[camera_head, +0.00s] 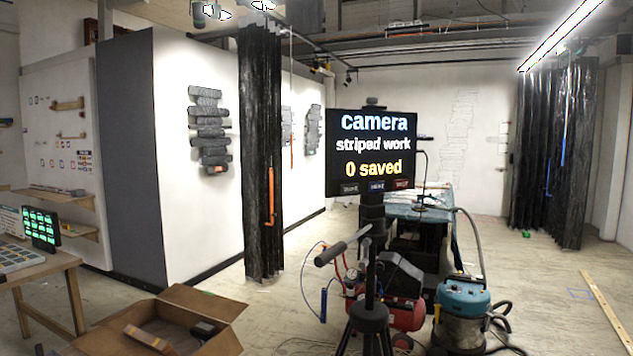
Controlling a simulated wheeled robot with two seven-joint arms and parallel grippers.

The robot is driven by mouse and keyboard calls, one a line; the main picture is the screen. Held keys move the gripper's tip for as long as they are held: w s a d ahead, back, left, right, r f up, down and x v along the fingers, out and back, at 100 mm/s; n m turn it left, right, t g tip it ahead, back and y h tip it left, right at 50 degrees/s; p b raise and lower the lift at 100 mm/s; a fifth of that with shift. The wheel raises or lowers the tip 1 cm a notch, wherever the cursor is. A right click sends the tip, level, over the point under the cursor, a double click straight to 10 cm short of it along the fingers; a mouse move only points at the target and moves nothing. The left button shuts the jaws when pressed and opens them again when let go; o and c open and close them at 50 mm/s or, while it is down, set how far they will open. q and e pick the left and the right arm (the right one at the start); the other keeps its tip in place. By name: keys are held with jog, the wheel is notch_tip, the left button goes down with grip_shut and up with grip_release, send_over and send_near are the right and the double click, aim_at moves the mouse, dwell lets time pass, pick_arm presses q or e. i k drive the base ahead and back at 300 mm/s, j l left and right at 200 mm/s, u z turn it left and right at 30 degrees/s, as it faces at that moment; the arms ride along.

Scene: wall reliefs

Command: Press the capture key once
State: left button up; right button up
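A black camera screen (371,150) stands on a tripod (369,310) right of the middle. It reads "camera", "striped work" and "0 saved". Along its lower edge are three small keys: a dark one at left (350,188), a bluish one in the middle (377,186) and a reddish one at right (402,184). Their lettering is too small to read, so I cannot tell which is the capture key. Neither of my grippers shows in the view.
A tripod handle (344,247) sticks out left below the screen. A red compressor (402,312), a blue-topped vacuum (462,300) and hoses crowd the tripod. An open cardboard box (205,304) lies front left. A striped grey relief (209,130) hangs on the white wall.

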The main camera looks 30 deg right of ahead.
aim_at(402, 183)
jog(key=z, duration=1.25)
